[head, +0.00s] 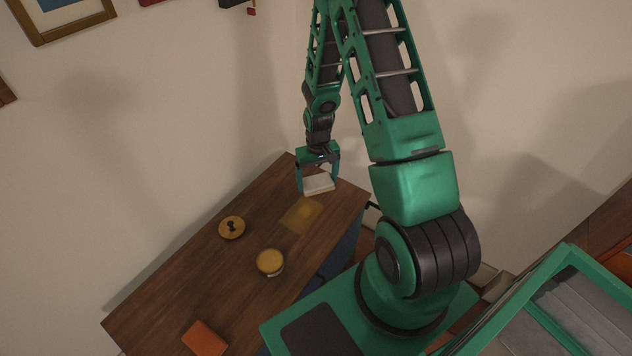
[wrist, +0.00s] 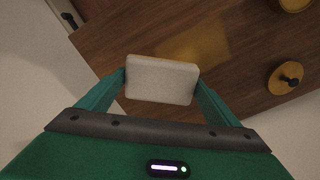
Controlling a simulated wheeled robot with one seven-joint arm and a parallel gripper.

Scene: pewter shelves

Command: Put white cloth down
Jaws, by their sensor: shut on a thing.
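The white cloth (head: 318,184) is a small, folded, pale rectangular block. My gripper (head: 319,181) is shut on it, with one finger at each side, over the far end of the wooden table (head: 180,280). In the wrist view the cloth (wrist: 161,80) sits between the two fingertips of my gripper (wrist: 161,84), with table top behind it. I cannot tell whether its underside touches the table.
A yellowish flat square patch (head: 302,213) lies on the table just in front of the cloth. A round yellow lid with a dark knob (head: 231,228), a round yellow-topped container (head: 270,262) and an orange block (head: 204,339) stand nearer. Walls border the table's far end.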

